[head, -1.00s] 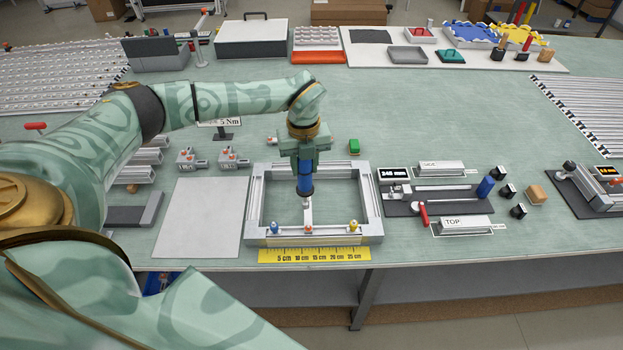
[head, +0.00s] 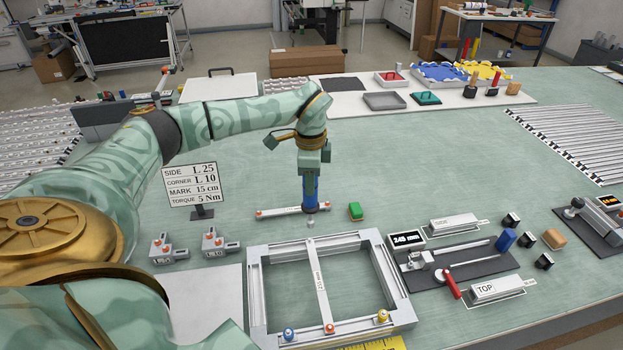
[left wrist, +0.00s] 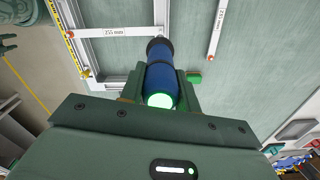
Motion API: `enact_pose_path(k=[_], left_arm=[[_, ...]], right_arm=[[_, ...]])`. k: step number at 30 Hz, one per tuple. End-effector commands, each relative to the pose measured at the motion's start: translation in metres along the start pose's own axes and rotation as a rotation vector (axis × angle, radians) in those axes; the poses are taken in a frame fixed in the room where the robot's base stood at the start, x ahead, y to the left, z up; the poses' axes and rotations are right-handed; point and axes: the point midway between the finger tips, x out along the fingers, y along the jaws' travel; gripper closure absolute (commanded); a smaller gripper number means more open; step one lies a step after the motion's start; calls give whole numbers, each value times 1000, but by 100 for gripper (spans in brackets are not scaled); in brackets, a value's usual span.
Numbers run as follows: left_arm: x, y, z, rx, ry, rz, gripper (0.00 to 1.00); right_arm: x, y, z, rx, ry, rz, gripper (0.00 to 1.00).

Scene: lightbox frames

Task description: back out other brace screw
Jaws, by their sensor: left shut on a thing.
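My left gripper (head: 311,165) points down and is shut on a blue driver (head: 309,192). The driver also shows in the left wrist view (left wrist: 160,82), with its black end away from me. The brace label reads 255 mm in the left wrist view (left wrist: 116,33).
A loose labelled bar (head: 280,211) with orange ends lies behind the frame, close by the driver. A green block (head: 355,211) stands just right of it. A sign (head: 190,186) and corner brackets (head: 217,244) are left. A measuring fixture (head: 455,262) is right.

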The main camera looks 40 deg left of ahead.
Motion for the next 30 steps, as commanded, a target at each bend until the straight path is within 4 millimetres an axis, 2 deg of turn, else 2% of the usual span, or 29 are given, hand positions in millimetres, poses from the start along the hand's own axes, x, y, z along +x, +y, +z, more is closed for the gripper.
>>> enact_pose_path(k=[7, 14, 30], left_arm=[[0, 0, 0, -3, 1, -1, 100], [-2, 0, 0, -2, 1, -1, 100], [46, 0, 0, -2, 0, 0, 100]], right_arm=[[0, 3, 1, -2, -1, 4, 49], [-6, -6, -3, 0, 4, -8, 49], [21, -9, 1, -2, -1, -11, 49]])
